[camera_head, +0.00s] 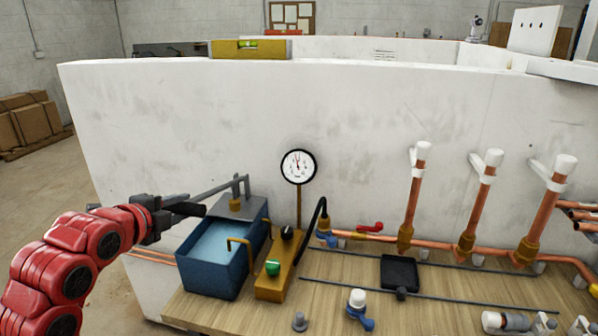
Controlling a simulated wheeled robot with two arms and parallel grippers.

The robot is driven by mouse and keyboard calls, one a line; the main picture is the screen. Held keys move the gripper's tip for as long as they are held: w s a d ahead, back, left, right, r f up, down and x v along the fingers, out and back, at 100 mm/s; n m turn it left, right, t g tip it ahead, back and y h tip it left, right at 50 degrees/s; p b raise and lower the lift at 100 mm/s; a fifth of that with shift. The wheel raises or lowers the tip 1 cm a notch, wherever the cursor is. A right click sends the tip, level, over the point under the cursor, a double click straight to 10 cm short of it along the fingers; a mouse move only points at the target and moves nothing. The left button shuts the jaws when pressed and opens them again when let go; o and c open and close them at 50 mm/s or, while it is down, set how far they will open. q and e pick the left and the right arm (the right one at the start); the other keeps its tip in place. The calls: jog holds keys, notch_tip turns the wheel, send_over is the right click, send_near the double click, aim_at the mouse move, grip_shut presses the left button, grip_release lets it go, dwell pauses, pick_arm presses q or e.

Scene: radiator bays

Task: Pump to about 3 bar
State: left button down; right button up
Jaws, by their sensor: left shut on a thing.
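The test pump has a blue tank (206,283) with water (215,247) in it, standing at the left of the wooden bench. Its grey lever (222,187) runs left from a post on top of the tank and lies near level. My left gripper (190,208) is shut on the lever's outer end, which the fingers partly hide. The round pressure gauge (298,167) stands on a brass stem behind the pump; its needle points roughly upward, but the figures are too small to read. A brass block (275,279) beside the tank carries a green knob (273,268) and a black knob (287,232). My right gripper is out of view.
A black hose (310,232) joins the block to copper pipework (440,246) with capped risers at the right. A white wall (180,130) stands behind.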

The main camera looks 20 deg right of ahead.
pick_arm(q)
jog(key=shift+s+a+f+t+h+b, duration=0.1)
jog(key=shift+f+t+b, duration=0.05)
jog(key=shift+f+b, duration=0.4)
jog(key=shift+s+a+f+t+h+b, duration=0.1)
jog(key=shift+s+f+t+b, duration=0.1)
jog(key=shift+f+b, duration=0.4)
jog(key=shift+s+a+f+t+h+b, duration=0.15)
jog(key=shift+f+b, duration=0.25)
jog(key=shift+f, duration=0.3)
jog(key=shift+w, duration=0.1)
jog(key=r, duration=0.2)
jog(key=shift+w+d+r+g, duration=0.2)
jog(key=shift+r+g, duration=0.1)
jog(key=shift+w+r, duration=0.1)
